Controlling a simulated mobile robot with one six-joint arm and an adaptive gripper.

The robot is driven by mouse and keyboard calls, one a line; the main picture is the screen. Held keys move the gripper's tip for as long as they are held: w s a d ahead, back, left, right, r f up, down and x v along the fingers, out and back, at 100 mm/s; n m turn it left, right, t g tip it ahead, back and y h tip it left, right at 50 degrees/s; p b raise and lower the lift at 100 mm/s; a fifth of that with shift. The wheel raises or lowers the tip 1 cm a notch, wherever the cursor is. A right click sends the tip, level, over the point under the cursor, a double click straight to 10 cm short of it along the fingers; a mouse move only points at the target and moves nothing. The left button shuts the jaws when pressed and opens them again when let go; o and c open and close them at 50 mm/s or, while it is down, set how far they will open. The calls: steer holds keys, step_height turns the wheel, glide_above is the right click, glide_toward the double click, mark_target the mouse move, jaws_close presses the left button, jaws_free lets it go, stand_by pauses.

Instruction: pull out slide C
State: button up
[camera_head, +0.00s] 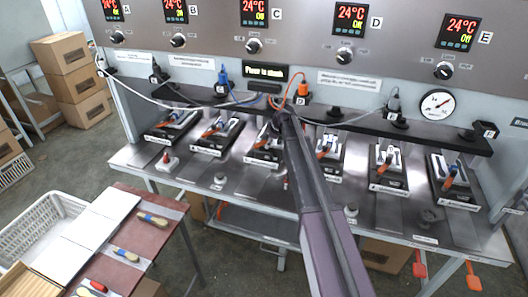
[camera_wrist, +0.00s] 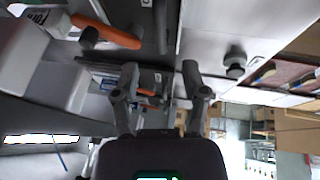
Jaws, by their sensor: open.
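A row of several slides with orange-handled clamps stands along the press bench. The third from the left (camera_head: 262,157), which I take for slide C, is partly hidden by my arm; its front label is too small to read. My gripper (camera_head: 282,118) is at the far end of my arm over this part of the row, its fingers hard to make out. In the wrist view my gripper (camera_wrist: 161,85) is open, with nothing held between its fingers. A near orange handle (camera_wrist: 105,32) lies beyond the fingers to the upper left.
Neighbouring slides (camera_head: 213,137) and (camera_head: 328,160) stand close on either side. Round knobs (camera_head: 219,178) sit on the bench front. Cables (camera_head: 298,88) hang above the slides.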

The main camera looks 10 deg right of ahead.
mark_target(264, 152)
steer(key=shift+b+x, duration=3.25)
steer(key=shift+x, duration=0.4)
jaws_close()
